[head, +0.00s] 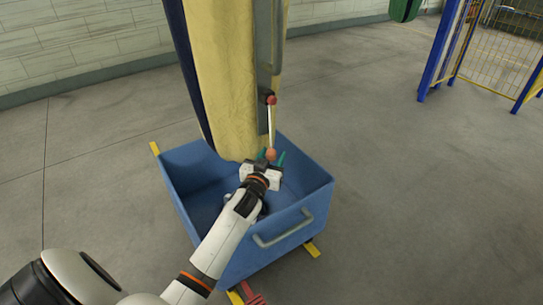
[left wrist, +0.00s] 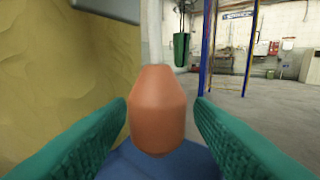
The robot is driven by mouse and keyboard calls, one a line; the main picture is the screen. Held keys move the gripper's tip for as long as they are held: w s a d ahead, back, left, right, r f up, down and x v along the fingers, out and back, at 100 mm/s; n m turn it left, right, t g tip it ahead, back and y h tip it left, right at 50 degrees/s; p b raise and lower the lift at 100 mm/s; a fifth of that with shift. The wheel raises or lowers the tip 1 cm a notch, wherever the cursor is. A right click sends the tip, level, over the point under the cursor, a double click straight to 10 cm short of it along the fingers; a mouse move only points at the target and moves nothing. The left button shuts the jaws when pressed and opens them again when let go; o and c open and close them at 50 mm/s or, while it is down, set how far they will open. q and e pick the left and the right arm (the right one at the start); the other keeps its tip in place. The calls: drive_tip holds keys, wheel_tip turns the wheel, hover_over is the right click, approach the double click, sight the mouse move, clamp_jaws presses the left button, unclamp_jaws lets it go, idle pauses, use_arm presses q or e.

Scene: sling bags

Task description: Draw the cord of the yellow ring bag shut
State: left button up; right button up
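The yellow bag (head: 222,75) hangs from above over a blue bin, with a dark blue strip along its left side. It fills the left of the left wrist view (left wrist: 60,70). A pale cord (head: 271,125) hangs beside its right side, from a red bead (head: 271,100) down to an orange pull (head: 271,154). My left gripper (head: 269,162) is at the orange pull, low beside the bag. In the left wrist view the orange pull (left wrist: 158,112) stands between the spread green fingers, with a visible gap on the right. My right gripper is out of view.
The blue bin (head: 300,205) stands open below the bag, with a grey handle on its front. A blue post and yellow mesh fence (head: 500,45) and a hanging green bag (head: 405,8) are at the far right. The floor at right is clear.

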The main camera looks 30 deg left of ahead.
use_arm(q)
drive_tip(key=shift+r, duration=0.15)
drive_tip(key=shift+s+d, duration=0.15)
drive_tip(key=shift+s, duration=0.4)
drive_tip(key=p+v, duration=0.2)
drive_tip(key=v, duration=0.9)
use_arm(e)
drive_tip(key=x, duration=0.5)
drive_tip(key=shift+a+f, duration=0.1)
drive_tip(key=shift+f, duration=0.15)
